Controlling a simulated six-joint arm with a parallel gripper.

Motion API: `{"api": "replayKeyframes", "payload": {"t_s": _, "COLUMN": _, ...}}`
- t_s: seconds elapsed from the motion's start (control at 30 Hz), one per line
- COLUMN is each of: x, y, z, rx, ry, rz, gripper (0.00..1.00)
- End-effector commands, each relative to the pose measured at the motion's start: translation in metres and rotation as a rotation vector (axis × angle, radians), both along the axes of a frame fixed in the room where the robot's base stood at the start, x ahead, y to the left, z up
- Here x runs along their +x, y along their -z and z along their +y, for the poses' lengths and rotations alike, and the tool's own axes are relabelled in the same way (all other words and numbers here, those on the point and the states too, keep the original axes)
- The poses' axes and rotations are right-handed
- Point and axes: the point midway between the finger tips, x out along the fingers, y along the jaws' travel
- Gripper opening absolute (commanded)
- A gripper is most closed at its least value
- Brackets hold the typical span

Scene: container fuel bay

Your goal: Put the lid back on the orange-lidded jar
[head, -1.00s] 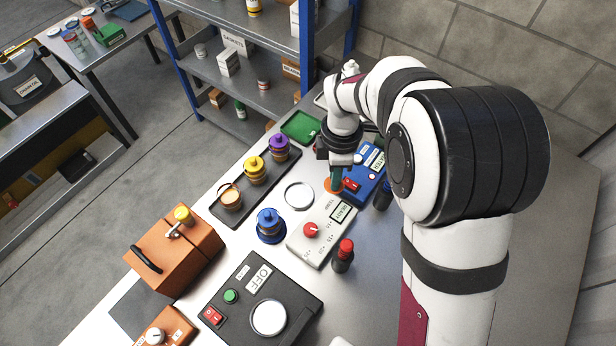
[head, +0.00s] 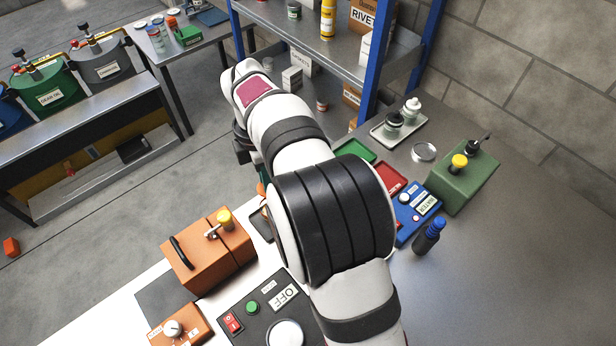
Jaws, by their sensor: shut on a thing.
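My gripper (head: 262,187) is in the head view, left of centre, mostly hidden behind my own arm. Its teal fingers are shut on the orange lid, of which only a sliver (head: 264,196) shows beside the arm. The lid is above the area of the dark jar tray (head: 260,226), whose near corner alone shows. The open orange jar and the other jars on that tray are hidden behind my arm. I cannot tell how high the lid is or whether it touches the jar.
An orange metal box (head: 205,252) with a yellow knob stands near the tray's corner. A black OFF panel (head: 262,305) is in front. A blue box (head: 412,214), a blue-topped bottle (head: 430,236) and a green can (head: 465,180) are on the right. Blue shelving (head: 370,60) stands behind.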

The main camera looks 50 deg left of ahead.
Motion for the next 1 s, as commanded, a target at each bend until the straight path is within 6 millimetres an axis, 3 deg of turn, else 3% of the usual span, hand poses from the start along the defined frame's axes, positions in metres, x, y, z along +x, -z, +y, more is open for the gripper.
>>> {"api": "replayKeyframes", "payload": {"t_s": 0.5, "x": 0.000, "y": 0.056, "z": 0.000, "rx": -0.001, "ry": 0.001, "rz": 0.000, "gripper": 0.00}}
{"api": "replayKeyframes", "payload": {"t_s": 1.0, "x": 0.000, "y": 0.062, "z": 0.000, "rx": 0.000, "ry": 0.001, "rz": 0.000, "gripper": 0.00}}
